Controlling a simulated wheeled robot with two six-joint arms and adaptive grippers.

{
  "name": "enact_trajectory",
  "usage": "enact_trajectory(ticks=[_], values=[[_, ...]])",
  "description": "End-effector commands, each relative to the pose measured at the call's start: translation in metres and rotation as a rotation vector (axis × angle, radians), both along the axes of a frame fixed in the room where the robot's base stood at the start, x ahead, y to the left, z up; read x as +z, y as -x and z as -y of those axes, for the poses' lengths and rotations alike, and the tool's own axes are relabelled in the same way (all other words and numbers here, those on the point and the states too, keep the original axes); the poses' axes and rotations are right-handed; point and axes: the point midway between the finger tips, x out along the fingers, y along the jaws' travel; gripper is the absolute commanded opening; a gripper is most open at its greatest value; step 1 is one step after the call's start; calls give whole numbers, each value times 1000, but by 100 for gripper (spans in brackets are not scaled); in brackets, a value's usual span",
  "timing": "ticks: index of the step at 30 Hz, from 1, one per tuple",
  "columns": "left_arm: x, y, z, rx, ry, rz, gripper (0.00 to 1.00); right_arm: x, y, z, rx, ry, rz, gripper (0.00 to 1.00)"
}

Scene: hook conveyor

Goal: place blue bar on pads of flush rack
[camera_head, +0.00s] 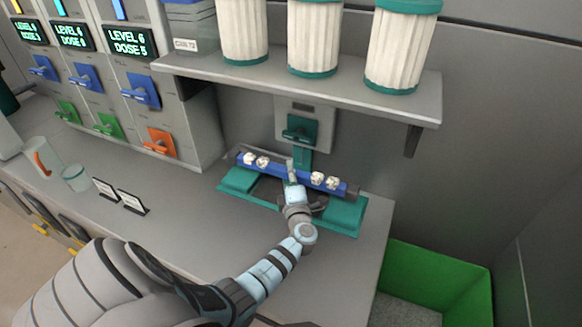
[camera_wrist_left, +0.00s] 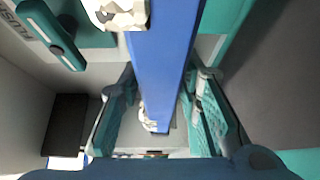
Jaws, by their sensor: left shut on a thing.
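The blue bar (camera_head: 276,169) lies slantwise across the flush rack in the head view, with dark end pieces and several white lumpy pieces along it. The rack has a left teal pad (camera_head: 239,180) and a right teal pad (camera_head: 346,214). The bar's ends are near the back of these pads; I cannot tell whether it touches them. My left gripper (camera_head: 292,178) is shut on the bar's middle. In the left wrist view the blue bar (camera_wrist_left: 160,55) runs between its two fingers (camera_wrist_left: 160,108). My right gripper is out of view.
A teal lever (camera_head: 300,130) is on the wall behind the rack. A shelf (camera_head: 300,80) with white ribbed canisters overhangs the back. A green bin (camera_head: 436,280) stands at the right. Dispensers with coloured handles, a jug (camera_head: 40,158) and small signs are at the left.

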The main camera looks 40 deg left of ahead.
Motion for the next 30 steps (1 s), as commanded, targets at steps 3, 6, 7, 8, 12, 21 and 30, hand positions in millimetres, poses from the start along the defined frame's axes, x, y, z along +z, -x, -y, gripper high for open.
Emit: enact_trajectory(ticks=[3, 6, 7, 8, 12, 21, 30], values=[[-21, 0, 0, 0, -1, 0, 0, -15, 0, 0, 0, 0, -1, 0], [-41, 0, 0, 0, -1, -2, 0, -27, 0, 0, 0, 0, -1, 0], [-43, -2, -1, 0, -2, 1, 0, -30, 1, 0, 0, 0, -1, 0], [-43, -4, -1, 0, -3, 1, 0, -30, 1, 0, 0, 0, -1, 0], [-40, -4, -1, -1, -2, 2, 0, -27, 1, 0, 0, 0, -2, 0], [-44, -3, -1, -1, 0, 0, 46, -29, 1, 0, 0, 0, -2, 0], [-43, -3, -1, -1, 0, 0, 51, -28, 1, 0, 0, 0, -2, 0]])
